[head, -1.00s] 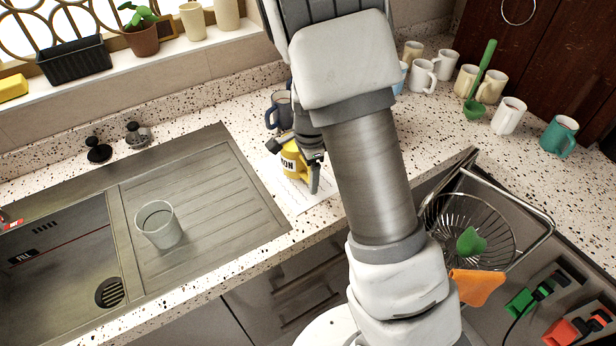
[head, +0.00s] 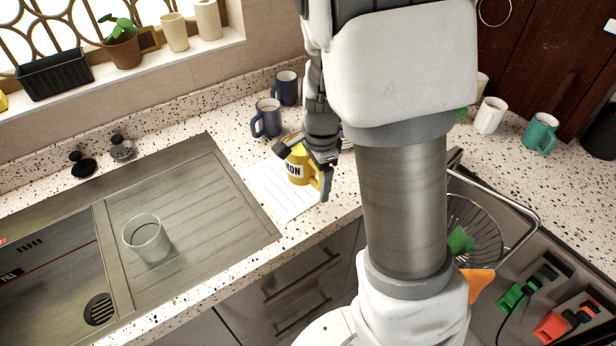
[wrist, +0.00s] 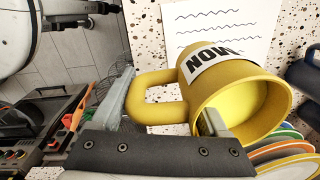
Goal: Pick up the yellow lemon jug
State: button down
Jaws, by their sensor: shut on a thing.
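The yellow lemon jug (head: 297,166) is at the right edge of the white paper sheet, by the draining board; I cannot tell if its base touches the counter. Its white label with black letters partly shows. My gripper (head: 305,168) is at the jug and partly covers it. In the wrist view the jug (wrist: 262,100) lies sideways in the picture, handle to the left. One finger of my gripper (wrist: 165,113) reaches into the jug's mouth, the other is outside beyond the handle, so the gripper is shut on the handle side.
The paper sheet (head: 270,188) has wavy lines. Two dark blue mugs (head: 267,118) stand behind the jug. A clear glass (head: 147,238) stands on the draining board (head: 190,185). Stacked coloured plates (wrist: 290,160) show close to the jug in the wrist view. A wire basket (head: 478,230) is at right.

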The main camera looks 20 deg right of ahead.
jog(key=shift+s+d+r, duration=0.35)
jog(key=shift+s+r, duration=0.1)
jog(key=shift+s, duration=0.2)
jog(key=shift+s+d+r, duration=0.4)
jog(key=shift+s+r, duration=0.1)
jog(key=shift+s, duration=0.2)
jog(key=shift+s+d+r, duration=0.35)
jog(key=shift+s+r, duration=0.1)
jog(key=shift+s, duration=0.2)
jog(key=shift+a, duration=0.1)
